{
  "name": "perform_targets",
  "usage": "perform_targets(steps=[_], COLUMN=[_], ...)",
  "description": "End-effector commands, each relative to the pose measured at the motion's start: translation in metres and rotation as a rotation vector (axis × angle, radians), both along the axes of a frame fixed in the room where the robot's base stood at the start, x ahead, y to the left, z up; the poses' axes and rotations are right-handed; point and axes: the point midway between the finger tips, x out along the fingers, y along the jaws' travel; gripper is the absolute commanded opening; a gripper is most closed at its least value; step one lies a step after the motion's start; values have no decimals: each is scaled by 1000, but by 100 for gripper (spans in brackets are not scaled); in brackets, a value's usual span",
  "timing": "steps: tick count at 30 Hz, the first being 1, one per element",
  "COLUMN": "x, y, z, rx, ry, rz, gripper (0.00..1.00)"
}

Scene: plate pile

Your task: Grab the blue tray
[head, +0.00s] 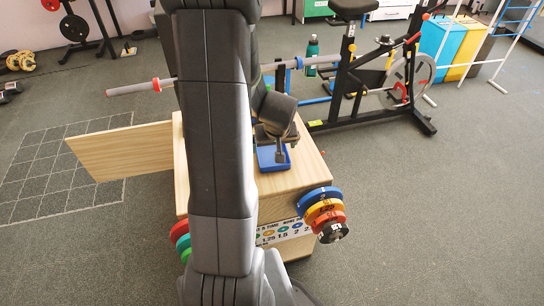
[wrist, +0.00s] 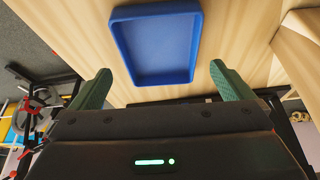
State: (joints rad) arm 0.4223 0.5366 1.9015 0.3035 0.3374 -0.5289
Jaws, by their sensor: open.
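The blue tray (head: 264,159) lies on top of the wooden box. In the wrist view the tray (wrist: 157,42) is a shallow, empty rectangle with a raised rim. My gripper (head: 280,152) is over the tray in the head view and hides part of it; the gap between them is hard to judge. In the wrist view my gripper (wrist: 160,70) is open, with one green finger to each side of the tray's near end and nothing between the pads that looks gripped.
The wooden box (head: 305,175) carries coloured weight plates (head: 325,210) on its right side and more on its left (head: 181,236). A wooden panel (head: 120,150) juts out left. A barbell (head: 140,88) and an exercise bike (head: 350,85) stand behind. The floor at right is clear.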

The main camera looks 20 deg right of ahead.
Motion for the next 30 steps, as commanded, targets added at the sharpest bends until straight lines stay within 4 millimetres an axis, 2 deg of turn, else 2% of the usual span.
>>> perform_targets(steps=[5,12,15,24,29,30], x=[4,17,21,22,22,22], y=[-1,-3,-4,-4,-4,-4], z=[-10,-40,-47,-50,-49,-49], rx=[0,1,0,0,0,0], ry=[1,2,0,0,0,0], rz=[1,1,1,1,1,1], gripper=[100,100,100,100,69,67])
